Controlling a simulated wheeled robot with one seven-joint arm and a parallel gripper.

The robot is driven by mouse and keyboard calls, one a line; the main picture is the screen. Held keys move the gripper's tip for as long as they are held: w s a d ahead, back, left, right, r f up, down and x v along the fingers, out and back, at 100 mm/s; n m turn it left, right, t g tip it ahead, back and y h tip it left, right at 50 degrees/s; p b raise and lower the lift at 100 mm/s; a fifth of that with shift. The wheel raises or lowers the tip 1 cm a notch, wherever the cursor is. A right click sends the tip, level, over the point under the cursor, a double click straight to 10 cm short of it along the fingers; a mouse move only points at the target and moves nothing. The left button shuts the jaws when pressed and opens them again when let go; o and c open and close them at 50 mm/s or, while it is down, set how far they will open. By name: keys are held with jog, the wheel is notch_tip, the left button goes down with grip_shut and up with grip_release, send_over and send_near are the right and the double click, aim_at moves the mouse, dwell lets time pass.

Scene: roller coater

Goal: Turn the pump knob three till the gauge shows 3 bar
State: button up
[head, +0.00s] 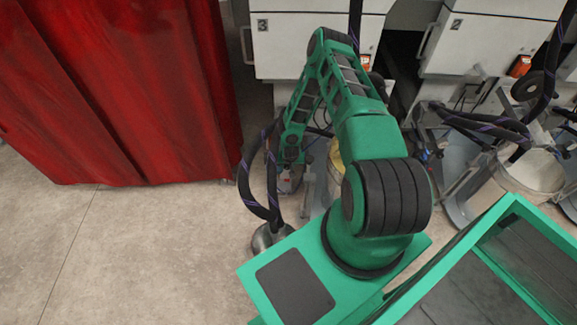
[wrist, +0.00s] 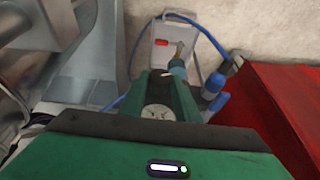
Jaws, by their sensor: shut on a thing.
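In the wrist view, my gripper (wrist: 163,78) points down at a pump unit, a grey box (wrist: 160,48) with a red patch. Its two fingers are shut on the pump knob, which is mostly hidden between them. A round pale dial, apparently the gauge (wrist: 157,112), shows between the finger bases; its reading is too small to tell. In the head view, my gripper (head: 290,158) is low beside the column of hoses, over the small grey pump box (head: 287,181). Which number the knob bears cannot be seen.
A red curtain (head: 120,90) hangs to the left, also close on the right in the wrist view (wrist: 290,105). Blue hoses (wrist: 213,38) curve around the pump. Dark hoses (head: 250,185) stand beside my arm. White cabinets (head: 300,45) are behind. Floor at front left is clear.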

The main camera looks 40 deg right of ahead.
jog(key=shift+s, duration=0.1)
dwell(0.3)
jog(key=o, duration=1)
jog(key=shift+o, duration=0.2)
jog(key=shift+r, duration=0.1)
jog(key=shift+r, duration=0.3)
jog(key=s+a+r, duration=0.2)
jog(key=a+r, duration=0.8)
jog(key=a, duration=0.1)
jog(key=shift+s+a, duration=0.15)
jog(key=shift+s, duration=0.25)
